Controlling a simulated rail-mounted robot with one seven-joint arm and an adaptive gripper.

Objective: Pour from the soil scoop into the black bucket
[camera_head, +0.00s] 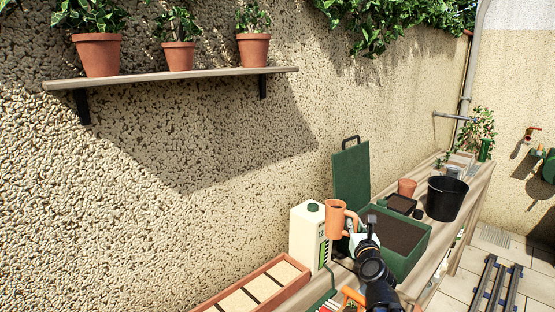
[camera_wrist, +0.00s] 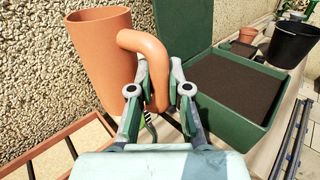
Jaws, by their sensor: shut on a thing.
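The soil scoop (camera_head: 334,222) is an orange, cup-like vessel with a thick curved handle. In the wrist view the scoop (camera_wrist: 103,58) is at upper left, roughly upright with its mouth up. My gripper (camera_wrist: 158,92) is shut on its handle and holds it near the white carton. What lies inside the scoop cannot be made out. The black bucket (camera_head: 447,200) stands on the bench at the right, beyond the green soil box; its mouth is open. The bucket also shows at the upper right of the wrist view (camera_wrist: 291,45). My gripper is well apart from it.
A green box of dark soil (camera_head: 402,236) with a raised lid (camera_head: 351,175) lies between scoop and bucket. A white carton (camera_head: 308,236), a divided wooden tray (camera_head: 262,287), a small terracotta pot (camera_head: 407,187) and a dark tray (camera_head: 401,203) are nearby. A shelf (camera_head: 180,76) holds potted plants.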

